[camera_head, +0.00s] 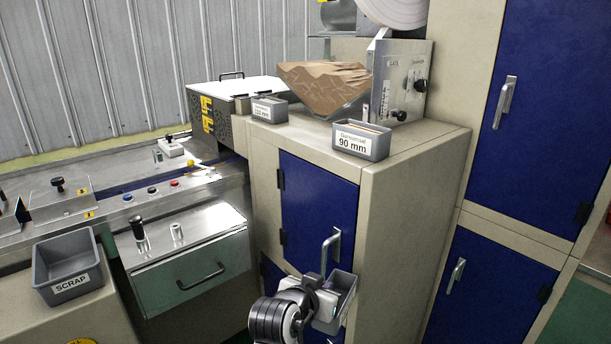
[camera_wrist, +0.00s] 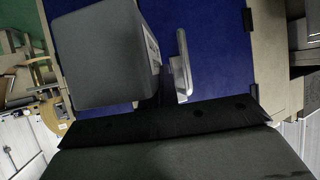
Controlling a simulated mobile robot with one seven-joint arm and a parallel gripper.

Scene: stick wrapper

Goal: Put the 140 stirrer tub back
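My gripper (camera_head: 325,301) is low in front of the blue cabinet door and appears shut on a small grey tub (camera_head: 347,283). The tub is held in the air beside the door handle. In the wrist view the grey tub (camera_wrist: 105,60) fills the upper left, with a sliver of white label on its right edge. I cannot read that label, so its size is not shown. A tub marked 90 mm (camera_head: 360,143) stands at the cabinet top's front edge. Another grey tub (camera_head: 269,110) with a small, hard-to-read label stands further left.
The blue door's handle (camera_head: 330,248) sticks out close to the held tub; it also shows in the wrist view (camera_wrist: 183,68). A brown heap in a clear hopper (camera_head: 323,85) stands between and behind the tubs. A scrap bin (camera_head: 70,267) is at left. Cabinet top is clear between the tubs.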

